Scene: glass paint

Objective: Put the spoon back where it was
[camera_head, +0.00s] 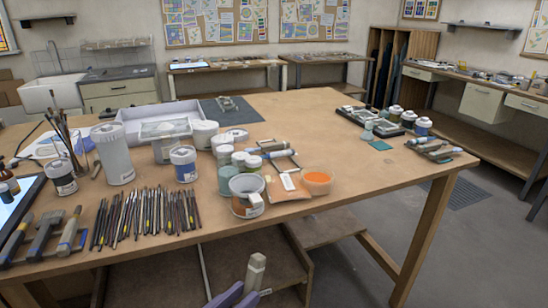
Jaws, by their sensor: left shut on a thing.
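My left gripper (245,292) shows at the bottom edge, below and in front of the table's near edge. Its lavender and pale grey parts are partly cut off by the frame. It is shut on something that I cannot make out. I cannot pick out a spoon for certain anywhere in view. My right gripper is not in view.
More jars (396,113) and clamps (432,149) stand right. The table's middle right is mostly clear.

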